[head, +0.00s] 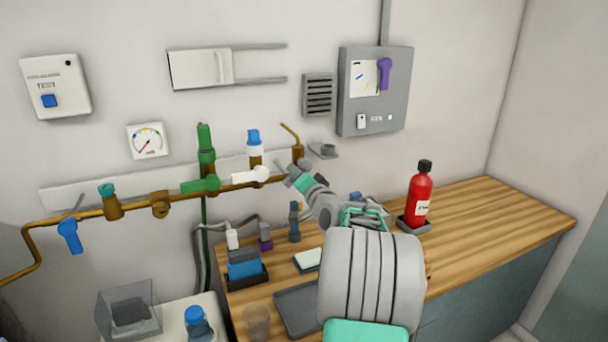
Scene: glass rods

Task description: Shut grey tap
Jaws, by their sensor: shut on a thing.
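The grey tap (303,162) is at the right end of the brass pipe on the back wall, mostly hidden by my gripper. My gripper (292,172) reaches up to it from the lower right. Its fingers are shut on the tap's handle. The handle's exact angle is hard to make out behind the fingers.
A white tap (252,175) sits just left of my gripper, with a green tap (201,184) beyond and a blue tap (69,236) far left. A red bottle (420,196) stands on the wooden counter (490,222), whose right part is clear.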

